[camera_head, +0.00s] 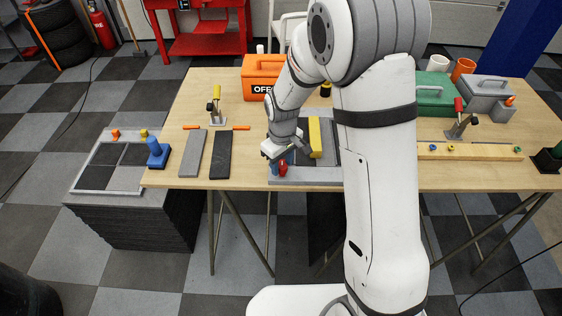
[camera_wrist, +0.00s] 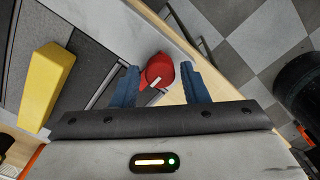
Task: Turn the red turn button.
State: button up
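The red turn button (camera_head: 283,168) sits at the front left corner of the grey-framed board on the table. In the wrist view the red turn button (camera_wrist: 157,71) shows between my gripper's two blue fingers, with a pale mark on its face. My gripper (camera_head: 277,170) is at the front edge of the table over the button. In the wrist view my gripper (camera_wrist: 160,86) is open, one finger on each side of the button. The left finger is close to the button; I cannot tell whether it touches.
A yellow block (camera_head: 315,138) stands on the grey-framed board (camera_head: 300,181) beside my gripper; the yellow block also shows in the wrist view (camera_wrist: 40,86). Grey and black bars (camera_head: 193,153) lie to the left. An orange box (camera_head: 262,73) stands behind. The table's front edge is close.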

jog(key=c, duration=0.7)
jog(key=shift+n, duration=0.3)
jog(key=n+b, duration=0.2)
jog(key=n, duration=0.1)
jog(key=shift+f+n+b, duration=0.1)
jog(key=shift+n+b, duration=0.2)
jog(key=shift+b, duration=0.1)
jog(key=n+b, duration=0.2)
jog(key=n, duration=0.2)
jog(key=shift+n, duration=0.3)
jog(key=n+b, duration=0.1)
jog(key=n, duration=0.3)
jog(key=shift+b, duration=0.35)
jog(key=shift+n+b, duration=0.6)
jog(key=shift+n, duration=1.9)
jog(key=shift+r, duration=0.2)
